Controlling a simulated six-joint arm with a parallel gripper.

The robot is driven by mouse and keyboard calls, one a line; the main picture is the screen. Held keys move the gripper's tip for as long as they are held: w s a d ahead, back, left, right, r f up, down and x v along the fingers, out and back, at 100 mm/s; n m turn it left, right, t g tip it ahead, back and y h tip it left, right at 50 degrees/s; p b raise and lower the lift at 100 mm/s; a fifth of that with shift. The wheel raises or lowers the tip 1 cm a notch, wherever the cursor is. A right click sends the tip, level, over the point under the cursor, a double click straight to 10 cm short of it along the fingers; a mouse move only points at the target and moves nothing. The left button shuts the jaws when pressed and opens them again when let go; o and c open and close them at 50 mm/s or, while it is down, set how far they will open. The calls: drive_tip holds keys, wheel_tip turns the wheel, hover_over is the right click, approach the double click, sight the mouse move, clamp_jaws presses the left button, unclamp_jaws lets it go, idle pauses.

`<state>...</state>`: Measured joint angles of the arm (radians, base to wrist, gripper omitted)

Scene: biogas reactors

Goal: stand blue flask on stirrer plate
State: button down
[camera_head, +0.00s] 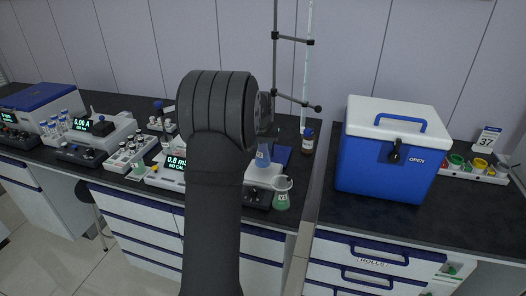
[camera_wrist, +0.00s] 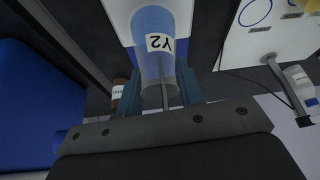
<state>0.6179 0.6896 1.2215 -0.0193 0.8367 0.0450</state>
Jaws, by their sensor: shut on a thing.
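The blue flask (camera_head: 263,158) has a pale clear upper part and a white label reading Y2. It also shows in the wrist view (camera_wrist: 154,25), where my gripper (camera_wrist: 158,95) is shut on it, one finger on each side. In the head view my arm hides most of the gripper. The flask looks upright over the white stirrer plate (camera_head: 262,174), whose white top (camera_wrist: 122,22) shows around it in the wrist view. I cannot tell whether the flask's base touches the plate.
A green flask (camera_head: 282,199) stands close in front of the stirrer plate. A brown bottle (camera_head: 307,142) and a burette stand (camera_head: 276,60) are behind it. A large blue and white cooler (camera_head: 385,155) stands to the right. A meter (camera_head: 176,165) is left, partly behind my arm.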

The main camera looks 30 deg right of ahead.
drive_tip(key=shift+f, duration=1.35)
drive_tip(key=shift+f, duration=0.1)
drive_tip(key=c, duration=1)
unclamp_jaws()
drive_tip(key=shift+o, duration=0.2)
drive_tip(key=shift+s+r, duration=0.1)
drive_tip(key=shift+r, duration=0.35)
drive_tip(key=v, duration=1.1)
drive_tip(key=shift+a+r, duration=0.1)
